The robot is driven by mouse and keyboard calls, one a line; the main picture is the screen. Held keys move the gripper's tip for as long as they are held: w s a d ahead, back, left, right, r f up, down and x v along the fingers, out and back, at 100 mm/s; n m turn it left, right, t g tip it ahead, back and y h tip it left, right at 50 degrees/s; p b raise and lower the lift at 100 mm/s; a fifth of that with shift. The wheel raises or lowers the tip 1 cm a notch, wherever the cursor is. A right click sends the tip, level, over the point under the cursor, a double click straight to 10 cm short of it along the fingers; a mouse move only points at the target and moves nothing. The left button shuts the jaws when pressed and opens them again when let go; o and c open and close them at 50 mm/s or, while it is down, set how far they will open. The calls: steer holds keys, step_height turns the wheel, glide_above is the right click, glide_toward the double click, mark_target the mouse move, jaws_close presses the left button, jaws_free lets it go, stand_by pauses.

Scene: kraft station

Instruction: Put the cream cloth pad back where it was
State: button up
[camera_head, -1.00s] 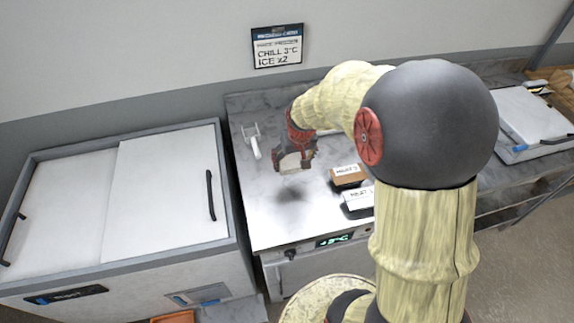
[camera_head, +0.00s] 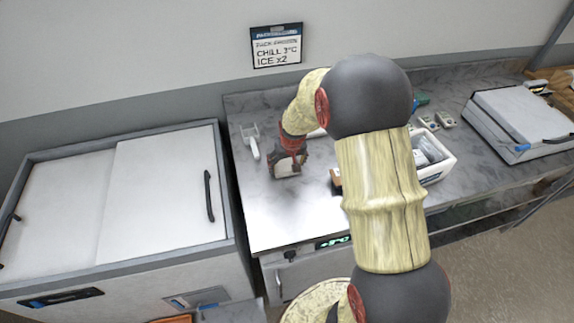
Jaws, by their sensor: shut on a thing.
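The cream cloth pad (camera_head: 285,168) is between the fingers of my gripper (camera_head: 287,172), partly hidden by them. The gripper is shut on it and points down, close above the metal counter (camera_head: 270,215) near its left side. I cannot tell whether the pad touches the counter.
A white-handled tool (camera_head: 252,143) lies left of the gripper. A brown box (camera_head: 335,178) shows right, mostly behind my arm. A white bin (camera_head: 440,165) with packs and a lidded unit (camera_head: 520,120) stand farther right. A chest freezer (camera_head: 120,200) is left of the counter.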

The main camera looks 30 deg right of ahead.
steer(key=shift+f, duration=0.2)
steer(key=o, duration=1.1)
steer(key=shift+r, duration=0.1)
